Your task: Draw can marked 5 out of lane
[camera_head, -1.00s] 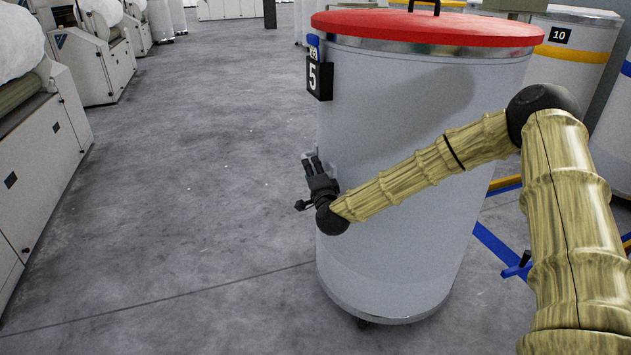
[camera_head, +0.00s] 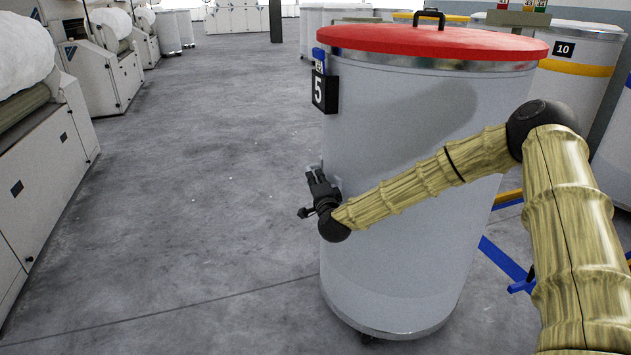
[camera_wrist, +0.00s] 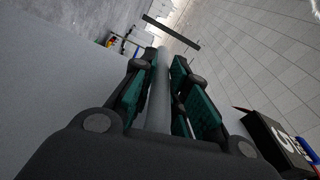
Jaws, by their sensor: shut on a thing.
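The can marked 5 (camera_head: 400,240) is a tall pale grey cylinder with a red lid (camera_head: 440,42) and a black plate with a white 5 (camera_head: 319,90) near its rim. It stands upright on the floor. My gripper (camera_head: 316,178) is at the left side of its wall, below the plate. In the wrist view my gripper (camera_wrist: 165,80) has green-padded fingers shut on a grey bar, the can's handle (camera_wrist: 158,100). The can wall (camera_wrist: 50,110) fills the left there, and the number plate (camera_wrist: 272,140) shows at lower right. My arm hides part of the can's front.
A can marked 10 (camera_head: 575,70) stands behind at right. Blue floor-level rails (camera_head: 505,260) lie to the right of can 5. White carding machines (camera_head: 50,150) line the left. The grey floor (camera_head: 200,200) between them and the can is clear.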

